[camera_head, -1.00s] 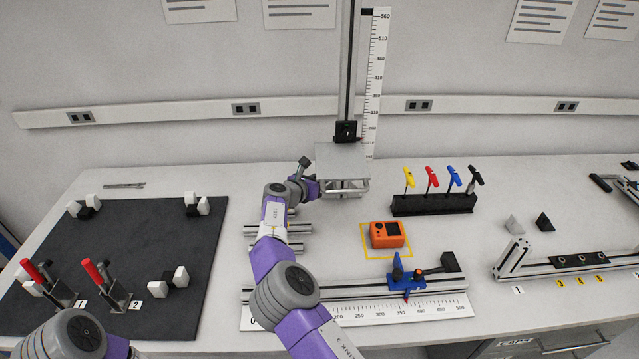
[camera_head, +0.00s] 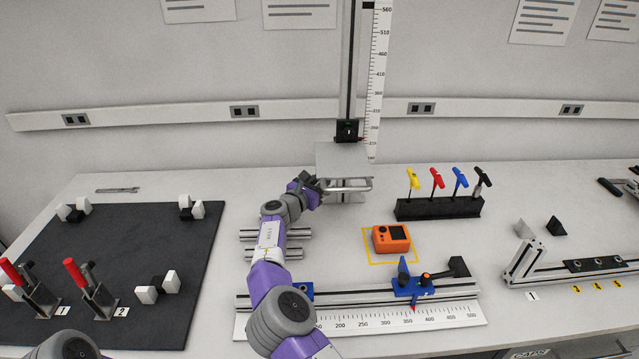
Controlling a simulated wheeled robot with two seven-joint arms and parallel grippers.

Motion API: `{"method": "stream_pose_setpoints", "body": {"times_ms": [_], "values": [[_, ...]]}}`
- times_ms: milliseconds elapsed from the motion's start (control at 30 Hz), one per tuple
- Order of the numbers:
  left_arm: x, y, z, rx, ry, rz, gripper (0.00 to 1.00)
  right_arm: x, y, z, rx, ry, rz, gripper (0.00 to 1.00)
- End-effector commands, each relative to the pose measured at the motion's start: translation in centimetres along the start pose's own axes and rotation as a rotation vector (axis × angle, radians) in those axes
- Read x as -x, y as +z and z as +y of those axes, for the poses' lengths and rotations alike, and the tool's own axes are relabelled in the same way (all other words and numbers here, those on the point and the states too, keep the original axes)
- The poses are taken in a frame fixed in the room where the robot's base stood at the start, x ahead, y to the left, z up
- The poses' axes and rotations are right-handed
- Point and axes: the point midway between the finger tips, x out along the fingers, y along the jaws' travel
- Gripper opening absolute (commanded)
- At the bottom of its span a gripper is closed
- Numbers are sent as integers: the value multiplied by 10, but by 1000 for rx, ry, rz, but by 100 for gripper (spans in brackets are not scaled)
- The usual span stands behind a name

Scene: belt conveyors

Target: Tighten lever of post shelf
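The post shelf (camera_head: 342,158) is a grey plate on a dark vertical post (camera_head: 350,60) at the back middle. A black clamp block (camera_head: 347,130) sits on the post just above the plate. A tall scale (camera_head: 378,80) stands beside the post. My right gripper (camera_head: 322,185) is at the left side of the shelf, close under the plate's edge. Its fingers are too small and overlapped to tell open from shut, or whether they touch the shelf. I cannot make out the shelf's lever clearly. My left gripper is out of view; only part of that arm shows at lower left.
An orange device (camera_head: 391,239) lies in a yellow square right of my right arm. A rack (camera_head: 438,208) of coloured T-handles stands behind it. A ruled rail with a blue slider (camera_head: 412,285) lies in front. A dark board (camera_head: 140,235) with red-handled clamps is at left.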

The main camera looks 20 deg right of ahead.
Motion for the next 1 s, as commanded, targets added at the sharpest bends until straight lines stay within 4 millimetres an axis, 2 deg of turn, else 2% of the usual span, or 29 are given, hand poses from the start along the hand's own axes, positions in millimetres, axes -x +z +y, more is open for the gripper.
{"method": "stream_pose_setpoints", "body": {"times_ms": [33, 100, 467, 900, 1000], "values": [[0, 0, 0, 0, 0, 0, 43, 0, 0, 0, 0, 0, 0, 33], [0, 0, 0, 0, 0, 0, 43, 0, 0, 0, 0, 0, 0, 41], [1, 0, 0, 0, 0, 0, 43, 6, 0, 1, 0, 1, 1, 41], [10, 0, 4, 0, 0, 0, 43, 66, 1, 1, 1, 1, 1, 41], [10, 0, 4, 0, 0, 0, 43, 73, 0, 0, 1, 1, 0, 41]]}}
